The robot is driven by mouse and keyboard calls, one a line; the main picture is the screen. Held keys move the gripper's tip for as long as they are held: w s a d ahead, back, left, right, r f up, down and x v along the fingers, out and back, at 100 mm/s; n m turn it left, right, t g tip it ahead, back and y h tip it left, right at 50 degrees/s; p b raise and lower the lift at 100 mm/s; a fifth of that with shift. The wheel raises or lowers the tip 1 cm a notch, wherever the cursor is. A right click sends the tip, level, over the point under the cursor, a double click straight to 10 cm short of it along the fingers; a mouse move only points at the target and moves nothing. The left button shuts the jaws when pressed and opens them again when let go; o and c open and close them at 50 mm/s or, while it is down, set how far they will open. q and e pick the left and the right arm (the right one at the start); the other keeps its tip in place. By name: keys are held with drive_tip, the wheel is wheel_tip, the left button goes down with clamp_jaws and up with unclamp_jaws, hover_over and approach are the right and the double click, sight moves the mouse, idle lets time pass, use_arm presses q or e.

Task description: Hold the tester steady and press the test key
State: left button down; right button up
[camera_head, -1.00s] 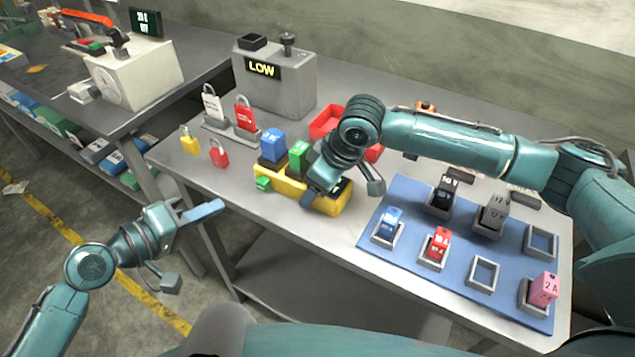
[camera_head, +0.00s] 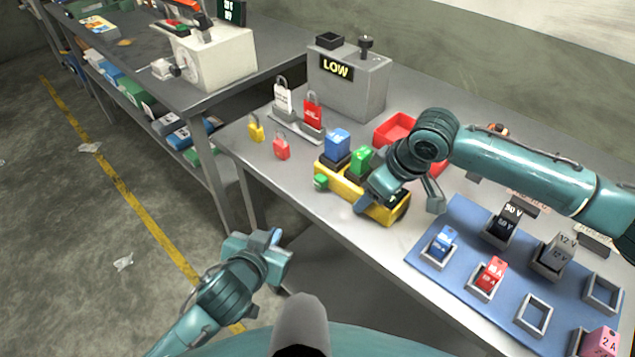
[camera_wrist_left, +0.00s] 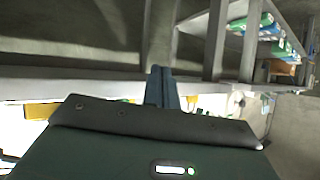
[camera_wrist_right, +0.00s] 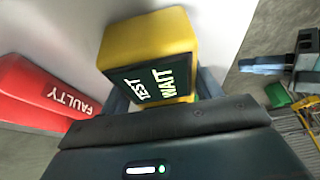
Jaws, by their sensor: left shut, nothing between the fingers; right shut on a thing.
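The yellow tester (camera_head: 371,203) lies on the grey table near its front edge, with a blue block (camera_head: 337,142) and a green block (camera_head: 361,159) on top. My right gripper (camera_head: 383,203) is shut on its right end. In the right wrist view the tester (camera_wrist_right: 150,42) sits between the fingers, and its dark display (camera_wrist_right: 152,82) reads TEST and WAIT. A small green key (camera_head: 321,181) sticks out at the tester's left end. My left gripper (camera_head: 272,240) is shut and empty, apart from the tester, low in front of the table edge. Its closed fingers show in the left wrist view (camera_wrist_left: 162,88).
A red tray (camera_head: 393,131), marked FAULTY in the right wrist view, stands behind the tester. A blue mat (camera_head: 450,262) with holders lies at right. A grey box (camera_head: 345,85) reads LOW.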

sight(307, 208)
use_arm(q)
wheel_tip(307, 208, up, 6)
drive_tip(key=s+m+t+y, duration=0.1)
drive_tip(key=m+t+y, duration=0.1)
drive_tip(key=t, duration=0.3)
drive_tip(key=shift+s+d+r+y, duration=0.15)
drive_tip(key=shift+s+d+y, duration=0.2)
drive_tip(key=shift+y, duration=0.45)
drive_tip(key=shift+w+d, duration=3)
drive_tip(key=shift+d, duration=0.05)
